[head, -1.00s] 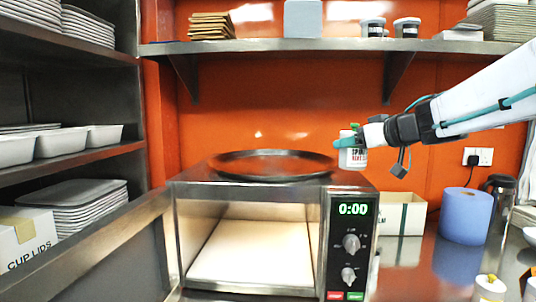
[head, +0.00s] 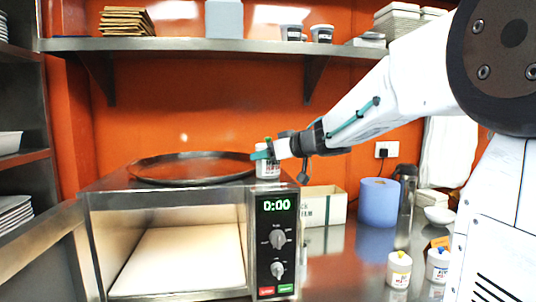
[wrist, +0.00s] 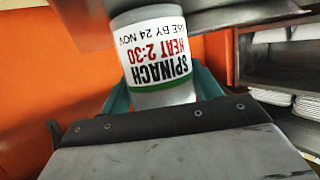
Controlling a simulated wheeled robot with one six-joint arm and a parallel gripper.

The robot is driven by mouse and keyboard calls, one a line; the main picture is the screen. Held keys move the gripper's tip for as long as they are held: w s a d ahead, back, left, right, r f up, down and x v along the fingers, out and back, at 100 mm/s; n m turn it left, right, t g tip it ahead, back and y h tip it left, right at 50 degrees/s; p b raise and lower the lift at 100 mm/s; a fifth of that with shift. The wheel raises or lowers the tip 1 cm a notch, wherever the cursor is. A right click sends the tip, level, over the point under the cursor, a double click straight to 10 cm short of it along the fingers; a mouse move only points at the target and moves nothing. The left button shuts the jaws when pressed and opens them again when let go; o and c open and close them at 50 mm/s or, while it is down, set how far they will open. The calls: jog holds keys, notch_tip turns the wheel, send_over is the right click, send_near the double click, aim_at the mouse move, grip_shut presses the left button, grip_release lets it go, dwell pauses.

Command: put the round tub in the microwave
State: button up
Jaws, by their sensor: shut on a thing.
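The round tub (wrist: 158,60) is white and labelled "SPINACH HEAT 2:30, USE BY 24 NOV" in the wrist view, where it appears upside down. In the head view the tub (head: 267,168) is upright, with some green at its top. My gripper (head: 265,156) is shut on the tub and holds it by the top right of the microwave, near the round tray. The microwave (head: 278,215) has its door (head: 45,255) open to the left. Its lit cavity (head: 180,255) looks empty, and its display reads 0:00.
A dark round tray (head: 190,180) lies on top of the microwave. A shelf (head: 220,45) runs above. A film box (head: 322,205), a blue roll (head: 379,202) and a flask (head: 405,205) stand on the right. Small white tubs (head: 399,270) are in front.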

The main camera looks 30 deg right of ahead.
jog(key=o, duration=1.2)
jog(key=shift+f, duration=0.1)
jog(key=shift+s+r, duration=0.1)
jog(key=shift+r, duration=0.15)
jog(key=v, duration=1.1)
jog(key=shift+s+d+r, duration=0.1)
jog(key=shift+s+d, duration=0.05)
jog(key=shift+s, duration=0.15)
